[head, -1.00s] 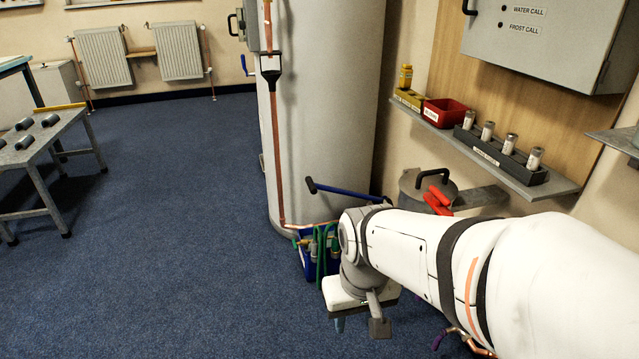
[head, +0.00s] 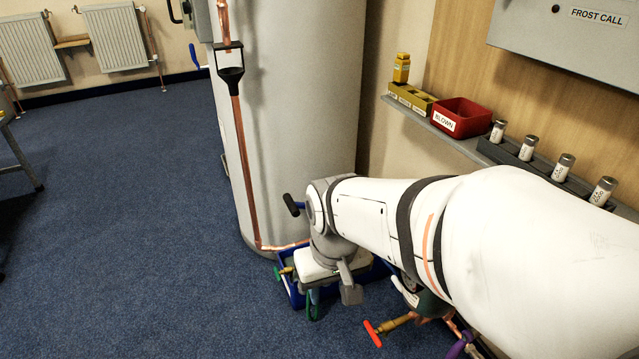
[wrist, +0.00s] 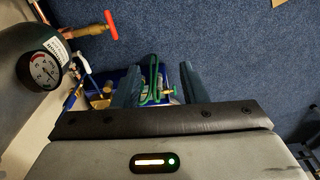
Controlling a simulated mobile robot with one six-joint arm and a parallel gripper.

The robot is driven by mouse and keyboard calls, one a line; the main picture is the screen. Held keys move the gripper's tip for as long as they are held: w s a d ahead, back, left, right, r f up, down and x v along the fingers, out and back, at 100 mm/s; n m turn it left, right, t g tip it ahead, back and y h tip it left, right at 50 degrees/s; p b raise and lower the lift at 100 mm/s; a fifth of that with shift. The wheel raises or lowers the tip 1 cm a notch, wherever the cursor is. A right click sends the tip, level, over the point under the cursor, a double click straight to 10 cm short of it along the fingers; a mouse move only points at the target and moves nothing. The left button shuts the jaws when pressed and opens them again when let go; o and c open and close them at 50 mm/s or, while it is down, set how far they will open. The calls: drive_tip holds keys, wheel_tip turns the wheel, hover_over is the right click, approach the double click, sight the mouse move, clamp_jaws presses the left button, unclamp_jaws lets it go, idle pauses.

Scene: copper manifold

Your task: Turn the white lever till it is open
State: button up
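My gripper (wrist: 163,78) is open in the wrist view, its two blue-grey fingers apart with nothing held between them. It points down over a blue crate (head: 292,292) holding green hose (wrist: 152,75) and brass fittings.
A dark vessel with a pressure gauge (wrist: 40,69) is at left in the wrist view. A tall grey cylinder (head: 300,110) with a copper pipe (head: 242,170) stands behind my arm. A shelf holds a red bin (head: 462,117). Blue carpet (head: 120,230) is free at left.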

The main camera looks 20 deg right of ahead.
drive_tip(key=n+t+h, duration=0.2)
drive_tip(key=n+h, duration=1.9)
drive_tip(key=n, duration=1.3)
hover_over(397, 281)
drive_tip(key=s+a, duration=0.2)
drive_tip(key=a, duration=0.2)
wheel_tip(397, 281, down, 32)
wheel_tip(397, 281, down, 8)
drive_tip(key=s+a+f+n+t+y, duration=0.1)
drive_tip(key=a+n+t+y, duration=0.1)
drive_tip(key=n+t, duration=0.45)
drive_tip(key=b+x, duration=0.1)
drive_tip(key=x, duration=0.2)
drive_tip(key=b+x, duration=0.1)
drive_tip(key=x, duration=0.3)
drive_tip(key=shift+d+r, duration=0.1)
drive_tip(key=shift+r, duration=0.15)
drive_tip(key=shift+c, duration=0.3)
clamp_jaws()
